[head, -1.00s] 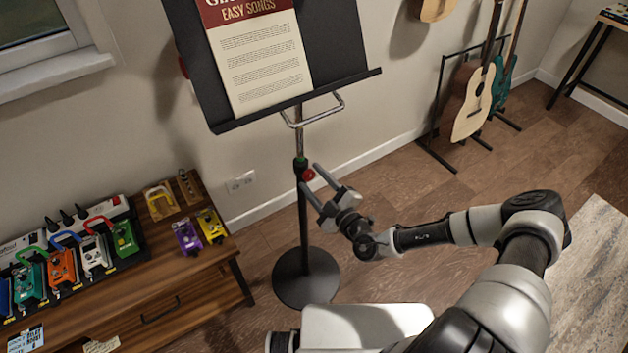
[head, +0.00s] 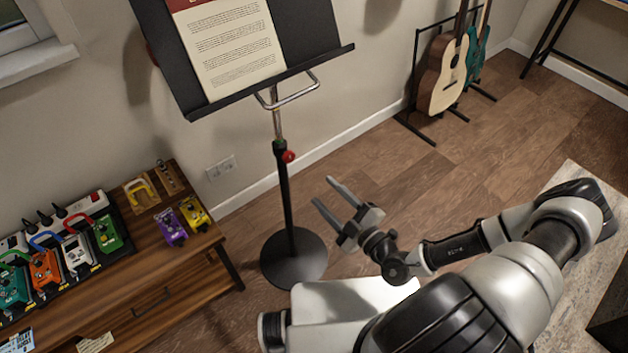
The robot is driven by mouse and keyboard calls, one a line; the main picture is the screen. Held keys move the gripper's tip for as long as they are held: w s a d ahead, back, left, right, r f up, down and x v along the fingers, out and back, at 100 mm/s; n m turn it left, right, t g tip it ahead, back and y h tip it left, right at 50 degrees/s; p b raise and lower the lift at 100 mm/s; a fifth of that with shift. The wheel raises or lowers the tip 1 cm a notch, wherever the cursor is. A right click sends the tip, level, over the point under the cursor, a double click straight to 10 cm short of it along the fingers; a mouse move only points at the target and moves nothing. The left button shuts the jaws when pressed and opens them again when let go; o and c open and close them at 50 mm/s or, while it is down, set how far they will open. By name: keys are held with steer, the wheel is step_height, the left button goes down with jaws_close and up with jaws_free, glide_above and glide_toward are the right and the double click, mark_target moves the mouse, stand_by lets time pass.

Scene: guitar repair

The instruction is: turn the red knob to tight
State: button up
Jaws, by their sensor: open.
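The red knob (head: 288,157) sticks out on the right side of the music stand's black pole (head: 286,200), just below a green ring. The music stand (head: 330,58) holds a song sheet on its tilted desk. My gripper (head: 323,190) is open and empty, to the right of the pole and below the knob. Its two fingers point up and left, with a clear gap between them and the knob. The knob's turn position is too small to read.
The stand's round base (head: 293,260) rests on the wooden floor. A wooden table (head: 165,262) with several colourful pedals stands at the left. Guitars (head: 445,75) stand on a rack at the back right. The floor between the stand and the rack is clear.

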steer(key=shift+v, duration=1.2)
steer(key=shift+r, duration=0.1)
steer(key=s+d+r+m+g+h+p, duration=0.1)
steer(key=s+r+m+g+h+p, duration=0.2)
steer(key=r, duration=1.2)
steer(key=s+d+r+m+g+h+p, duration=0.2)
steer(key=s+r+m, duration=0.4)
steer(key=r, duration=1)
steer(key=s+d+r+m+g+h+p, duration=0.2)
steer(key=s+r+m+g+h+p, duration=0.2)
steer(key=r, duration=1.1)
steer(key=s+m+h, duration=0.1)
steer(key=m, duration=0.2)
steer(key=shift+s+r+m+p, duration=0.25)
steer(key=shift+m+p, duration=0.15)
